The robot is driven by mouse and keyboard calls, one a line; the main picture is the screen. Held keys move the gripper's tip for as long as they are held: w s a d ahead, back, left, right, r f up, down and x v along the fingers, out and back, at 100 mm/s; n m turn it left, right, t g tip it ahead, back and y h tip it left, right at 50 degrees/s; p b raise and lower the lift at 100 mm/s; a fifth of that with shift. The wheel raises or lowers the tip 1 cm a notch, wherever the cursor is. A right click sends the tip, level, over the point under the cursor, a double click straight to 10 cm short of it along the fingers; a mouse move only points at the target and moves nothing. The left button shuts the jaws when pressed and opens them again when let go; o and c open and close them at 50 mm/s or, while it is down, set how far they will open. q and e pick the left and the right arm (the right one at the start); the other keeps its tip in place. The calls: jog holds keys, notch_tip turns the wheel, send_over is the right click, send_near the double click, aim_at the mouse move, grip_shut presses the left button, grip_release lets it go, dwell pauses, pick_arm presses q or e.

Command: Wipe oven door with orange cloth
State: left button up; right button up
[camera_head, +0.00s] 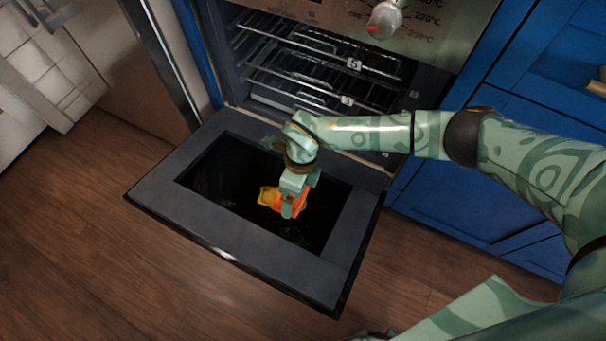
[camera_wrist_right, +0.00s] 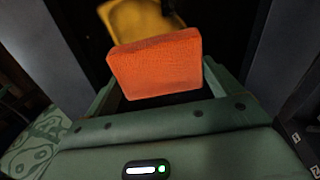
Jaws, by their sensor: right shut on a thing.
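The oven door (camera_head: 160,195) hangs open, lowered flat in front of the oven, with a dark glass panel in a grey frame. My right gripper (camera_head: 291,204) is over the glass, shut on the orange cloth (camera_head: 303,203). In the right wrist view the cloth (camera_wrist_right: 157,65) is a thick, folded orange block between the fingers. Whether it touches the glass is not clear. A yellow, rounded shape (camera_head: 267,196) lies at the glass just left of the cloth. It also shows beyond the cloth in the right wrist view (camera_wrist_right: 138,20); I cannot tell whether it is a stain or an object. My left gripper is out of view.
Wire racks (camera_head: 322,72) sit in the open oven cavity behind the door. The control panel with a knob (camera_head: 385,20) is above. Blue cabinets (camera_head: 470,200) stand to the right. The wooden floor (camera_head: 110,270) is clear in front and to the left.

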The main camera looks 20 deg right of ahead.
aim_at(267, 188)
jog(key=shift+w+a+f+b, duration=0.2)
jog(key=shift+w+a+b, duration=0.4)
jog(key=shift+w+a, duration=0.3)
jog(key=shift+w+a+b, duration=0.25)
jog(key=shift+w+a, duration=0.05)
jog(key=shift+w, duration=0.2)
jog(key=shift+w+a+b, duration=0.2)
jog(key=shift+w+a, duration=0.1)
jog(key=shift+w, duration=0.2)
jog(key=shift+w+a, duration=0.55)
jog(key=shift+w, duration=0.2)
jog(key=shift+w+a+r, duration=0.15)
jog(key=shift+w+a, duration=0.25)
jog(key=shift+w, duration=0.15)
jog(key=shift+s, duration=0.15)
